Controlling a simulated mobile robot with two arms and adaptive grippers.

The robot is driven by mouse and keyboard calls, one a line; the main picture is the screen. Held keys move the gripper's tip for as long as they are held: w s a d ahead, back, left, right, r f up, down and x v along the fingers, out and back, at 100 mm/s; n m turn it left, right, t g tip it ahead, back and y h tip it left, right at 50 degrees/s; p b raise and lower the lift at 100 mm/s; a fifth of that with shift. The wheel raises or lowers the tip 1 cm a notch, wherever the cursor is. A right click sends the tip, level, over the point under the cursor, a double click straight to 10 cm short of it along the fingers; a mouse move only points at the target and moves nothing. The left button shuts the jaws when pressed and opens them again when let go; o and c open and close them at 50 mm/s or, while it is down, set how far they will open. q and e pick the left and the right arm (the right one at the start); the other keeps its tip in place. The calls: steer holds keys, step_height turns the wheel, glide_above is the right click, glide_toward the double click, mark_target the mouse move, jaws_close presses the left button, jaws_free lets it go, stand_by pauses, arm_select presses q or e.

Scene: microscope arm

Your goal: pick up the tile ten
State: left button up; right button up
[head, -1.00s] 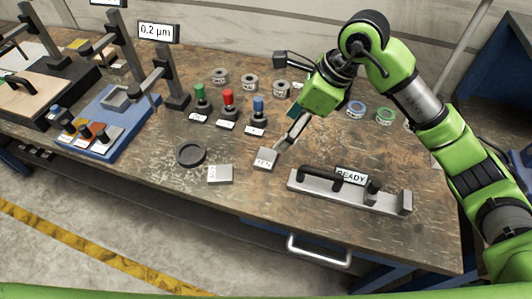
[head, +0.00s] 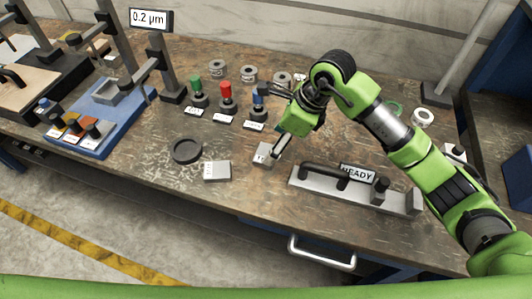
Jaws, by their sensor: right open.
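The tile ten (head: 264,154), a small grey square block with a white label, lies on the workbench right of the middle; its lettering is too small to read surely now. A similar labelled grey tile (head: 218,170) lies to its left. My right gripper (head: 277,155) is pointed down at the right edge of the tile ten, and its finger overlaps that edge in the picture. It is open; I cannot tell if it touches the tile. The far finger is largely hidden. My left gripper is out of view.
A grey fixture (head: 350,188) with a black handle and READY sign stands close right of the gripper. A dark round dish (head: 187,151) sits left. Green (head: 197,91), red (head: 226,95) and blue (head: 259,104) knobs stand behind. Bare bench lies in front of the tiles.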

mark_target(266, 153)
steer(key=shift+a+f+p, duration=0.25)
steer(key=shift+f+p, duration=0.1)
steer(key=shift+f, duration=0.25)
steer(key=p+x, duration=0.1)
steer(key=x, duration=0.3)
steer(key=shift+w+f, duration=0.1)
steer(key=shift+w, duration=0.05)
steer(key=shift+d, duration=0.1)
steer(key=c, duration=1.6)
steer(key=shift+c, duration=0.6)
steer(key=shift+r, duration=0.25)
